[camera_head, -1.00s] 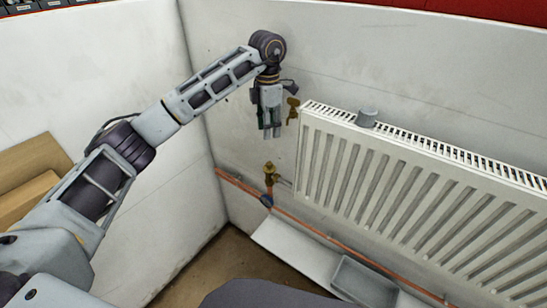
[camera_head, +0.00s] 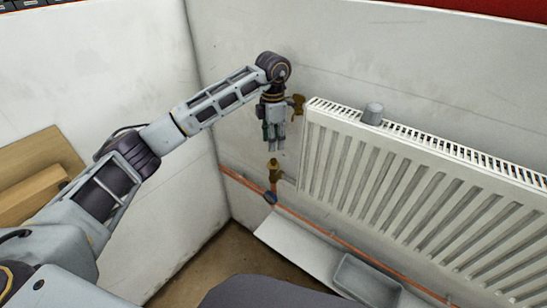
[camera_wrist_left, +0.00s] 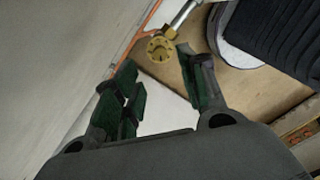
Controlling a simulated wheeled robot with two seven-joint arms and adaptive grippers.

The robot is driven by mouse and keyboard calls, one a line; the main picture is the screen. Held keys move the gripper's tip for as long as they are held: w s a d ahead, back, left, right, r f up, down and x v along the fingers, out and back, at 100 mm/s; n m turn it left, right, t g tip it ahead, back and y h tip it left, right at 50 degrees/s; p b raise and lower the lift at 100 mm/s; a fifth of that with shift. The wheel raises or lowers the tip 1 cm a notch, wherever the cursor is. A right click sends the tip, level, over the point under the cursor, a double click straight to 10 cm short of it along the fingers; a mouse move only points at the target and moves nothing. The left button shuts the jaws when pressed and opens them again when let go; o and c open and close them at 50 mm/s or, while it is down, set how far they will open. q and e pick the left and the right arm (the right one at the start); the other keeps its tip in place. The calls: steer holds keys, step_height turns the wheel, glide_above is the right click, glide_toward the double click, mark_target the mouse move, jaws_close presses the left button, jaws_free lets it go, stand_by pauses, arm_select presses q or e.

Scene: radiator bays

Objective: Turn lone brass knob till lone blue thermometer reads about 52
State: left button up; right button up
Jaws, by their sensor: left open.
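The brass knob (camera_head: 274,167) sits on a valve at the lower left of the radiator, above the copper pipe. In the left wrist view it is a round, notched brass disc (camera_wrist_left: 160,49), just beyond the fingertips and roughly between them. My left gripper (camera_head: 275,147) points down close above the knob, its fingers spread and empty (camera_wrist_left: 160,72). I see no contact with the knob. A small dark blue gauge (camera_head: 270,198), which looks like the thermometer, sits on the copper pipe just below the valve. Its reading is too small to make out. My right gripper is not in view.
The white radiator (camera_head: 400,190) fills the right side, with a grey cylinder (camera_head: 373,113) on its top. Another brass fitting (camera_head: 298,104) is beside its upper left corner, close to my wrist. A grey tray (camera_head: 366,282) lies below. A wall stands left.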

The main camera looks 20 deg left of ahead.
mark_target(274, 159)
arm_select(q)
steer(key=shift+f, duration=3.95)
steer(key=shift+c, duration=0.4)
jaws_close()
